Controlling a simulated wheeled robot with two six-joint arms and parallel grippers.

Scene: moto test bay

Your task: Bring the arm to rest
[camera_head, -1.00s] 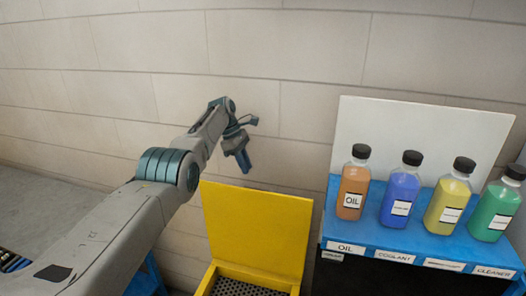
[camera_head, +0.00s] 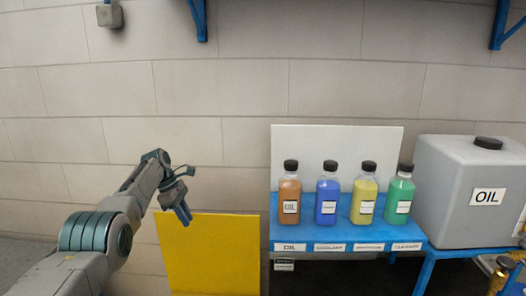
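My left arm (camera_head: 134,200) comes in from the lower left and reaches up and forward, bent at its far end. My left gripper (camera_head: 182,214) hangs from it, fingers pointing down, in front of the upper left corner of a yellow panel (camera_head: 215,255). Nothing shows in its fingers, but they overlap from this side, so I cannot tell whether they are open or shut. My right gripper is not in view.
A blue shelf (camera_head: 300,236) carries an orange oil bottle (camera_head: 290,188), a blue bottle (camera_head: 328,190), a yellow bottle (camera_head: 364,190) and a green bottle (camera_head: 400,192). A grey oil tank (camera_head: 460,195) stands on a blue stand at right. Bare wall lies behind my arm.

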